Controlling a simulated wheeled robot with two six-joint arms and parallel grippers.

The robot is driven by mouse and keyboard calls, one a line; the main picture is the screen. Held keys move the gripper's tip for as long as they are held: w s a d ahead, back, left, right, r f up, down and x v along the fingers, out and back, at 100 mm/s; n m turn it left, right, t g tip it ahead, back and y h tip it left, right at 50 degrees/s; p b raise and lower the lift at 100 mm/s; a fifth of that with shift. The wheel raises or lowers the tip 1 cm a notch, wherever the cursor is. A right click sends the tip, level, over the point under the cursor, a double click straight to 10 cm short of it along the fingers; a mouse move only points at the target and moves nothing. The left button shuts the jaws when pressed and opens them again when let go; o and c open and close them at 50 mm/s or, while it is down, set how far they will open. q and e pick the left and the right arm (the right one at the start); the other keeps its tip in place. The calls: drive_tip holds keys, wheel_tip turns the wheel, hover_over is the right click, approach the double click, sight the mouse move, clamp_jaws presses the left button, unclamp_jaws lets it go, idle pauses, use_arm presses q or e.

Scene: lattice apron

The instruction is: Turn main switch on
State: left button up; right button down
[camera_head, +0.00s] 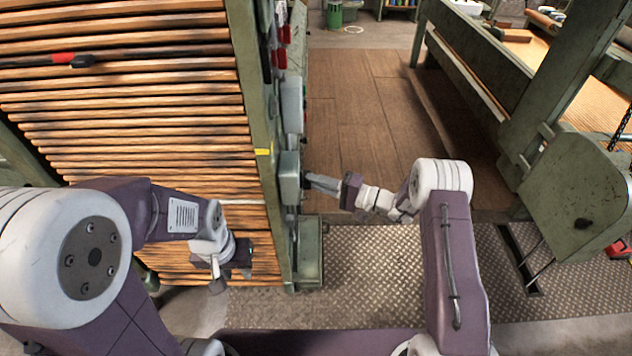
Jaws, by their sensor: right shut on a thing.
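A grey-green switch box (289,178) is mounted on the side of the green upright post, at the middle of the head view. My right gripper (309,183) reaches in from the right and is shut at the right face of this box, on what looks like the main switch. The switch itself is hidden by the fingers, so its position cannot be told. My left gripper (231,280) hangs low in front of the wooden slats, pointing down. Nothing shows in it, and its finger gap is not clear.
The green post (250,90) borders a stack of wooden slats (120,100). More boxes and red parts (280,58) sit higher on the post. A green machine frame (575,190) stands at the right. Wooden floor (355,110) and metal tread plate (350,262) lie open between.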

drive_tip(key=shift+w+r+m+g+h+p, duration=0.15)
drive_tip(key=shift+m+g+h+p, duration=0.75)
drive_tip(key=shift+m, duration=1.35)
drive_tip(key=shift+w+r+m+g+h+p, duration=0.15)
drive_tip(key=shift+m+g+p, duration=0.4)
drive_tip(key=shift+m+g, duration=1.3)
drive_tip(key=shift+w+r+m+g+h+p, duration=0.15)
drive_tip(key=shift+m+g+h+p, duration=0.5)
drive_tip(key=shift+m, duration=1.95)
drive_tip(key=c, duration=1.5)
unclamp_jaws()
drive_tip(key=shift+o, duration=0.2)
